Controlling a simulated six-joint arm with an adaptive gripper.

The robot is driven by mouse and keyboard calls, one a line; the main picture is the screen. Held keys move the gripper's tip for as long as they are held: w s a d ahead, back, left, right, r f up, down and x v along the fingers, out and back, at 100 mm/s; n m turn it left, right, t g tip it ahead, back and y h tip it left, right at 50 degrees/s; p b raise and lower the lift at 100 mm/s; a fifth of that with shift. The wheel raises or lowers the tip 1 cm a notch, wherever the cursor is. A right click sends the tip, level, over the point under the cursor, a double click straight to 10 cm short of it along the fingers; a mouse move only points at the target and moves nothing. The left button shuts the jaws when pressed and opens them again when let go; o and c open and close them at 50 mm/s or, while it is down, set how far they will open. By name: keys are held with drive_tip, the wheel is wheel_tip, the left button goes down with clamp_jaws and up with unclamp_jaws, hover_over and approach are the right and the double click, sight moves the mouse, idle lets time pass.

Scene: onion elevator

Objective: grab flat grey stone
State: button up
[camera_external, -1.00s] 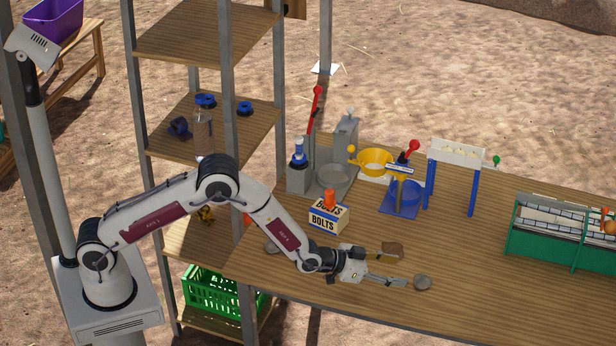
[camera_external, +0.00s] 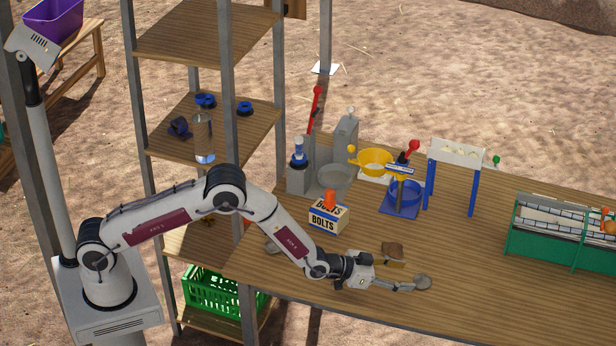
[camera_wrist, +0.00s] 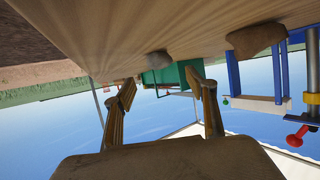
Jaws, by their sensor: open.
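A grey stone (camera_external: 423,283) lies on the wooden table near its front edge. It also shows in the wrist view (camera_wrist: 158,58), ahead of and between my fingers. My gripper (camera_external: 403,275) is open, low over the table, with its fingers pointing right toward this stone. In the wrist view my gripper (camera_wrist: 167,92) has its two fingers wide apart and nothing between them. The near fingertip looks close to the stone's left side; I cannot tell whether it touches. Another greyish stone (camera_external: 271,247) lies farther left on the table, partly hidden by my arm.
A brown stone (camera_external: 392,249) lies just behind my gripper and shows in the wrist view (camera_wrist: 257,38). A bolts box (camera_external: 327,217) stands behind my wrist. A green rack (camera_external: 540,237) stands at the right. The table between the grey stone and rack is clear.

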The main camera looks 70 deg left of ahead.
sight(421, 277)
drive_tip(key=shift+w+f, duration=0.1)
drive_tip(key=shift+w, duration=0.2)
drive_tip(key=shift+w+d, duration=0.1)
drive_tip(key=shift+w, duration=0.05)
drive_tip(key=shift+x, duration=2.45)
drive_tip(key=shift+c, duration=0.4)
drive_tip(key=c, duration=1.3)
